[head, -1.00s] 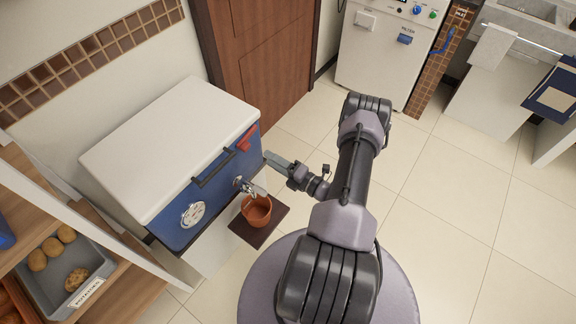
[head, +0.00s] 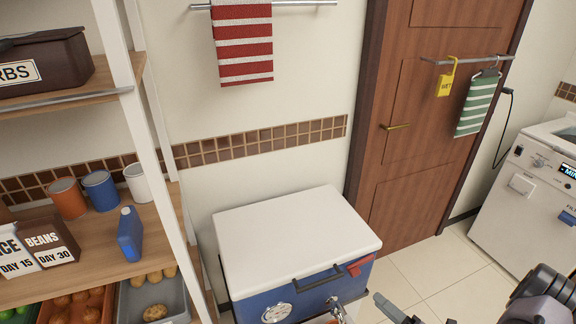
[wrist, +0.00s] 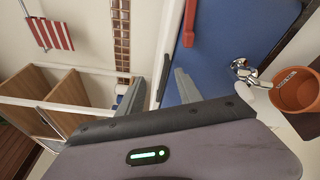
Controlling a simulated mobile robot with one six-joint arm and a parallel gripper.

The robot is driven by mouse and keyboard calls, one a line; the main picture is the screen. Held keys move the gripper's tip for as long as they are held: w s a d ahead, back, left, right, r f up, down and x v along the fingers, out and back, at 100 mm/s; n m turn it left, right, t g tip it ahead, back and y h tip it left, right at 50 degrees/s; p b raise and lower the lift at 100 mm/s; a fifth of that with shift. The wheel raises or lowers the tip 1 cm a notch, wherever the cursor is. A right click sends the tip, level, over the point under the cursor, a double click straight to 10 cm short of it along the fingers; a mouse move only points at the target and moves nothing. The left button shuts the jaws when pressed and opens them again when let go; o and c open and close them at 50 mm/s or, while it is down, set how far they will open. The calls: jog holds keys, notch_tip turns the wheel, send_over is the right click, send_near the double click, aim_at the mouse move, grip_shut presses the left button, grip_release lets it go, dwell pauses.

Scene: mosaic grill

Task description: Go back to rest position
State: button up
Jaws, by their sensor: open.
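A finger and part of my arm show at the bottom edge of the head view, right of the blue cooler (head: 312,290). The cooler has a white lid, a black handle and a red latch. In the wrist view my gripper is in front of the cooler's blue face (wrist: 235,35), left of its silver tap (wrist: 243,72) and apart from the orange cup (wrist: 296,92). Most of my arm is outside the head view.
A wooden shelf (head: 90,236) with cans, a blue bottle and food crates stands left. A brown door (head: 425,130) with a rail and towel is behind. A white appliance (head: 530,195) stands right. Tiled floor (head: 425,265) between them is clear.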

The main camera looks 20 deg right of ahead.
jog(key=w+a+r+n+g+y, duration=0.3)
jog(key=a+r+n+g+y, duration=0.2)
jog(key=a+r+n+g, duration=1)
jog(key=s+a+r+n+t+h, duration=0.2)
jog(key=s+a+r+n+h, duration=0.2)
jog(key=n, duration=0.9)
jog(key=s+a+r+n+t+h, duration=0.2)
jog(key=s+a+r+n+h, duration=0.3)
jog(key=s+a+r+n, duration=0.3)
notch_tip(320, 180, up, 4)
jog(key=a+n+b, duration=0.1)
jog(key=n, duration=0.4)
jog(key=shift+s+a+r, duration=0.15)
jog(key=shift+a+r, duration=0.1)
jog(key=shift+a, duration=0.15)
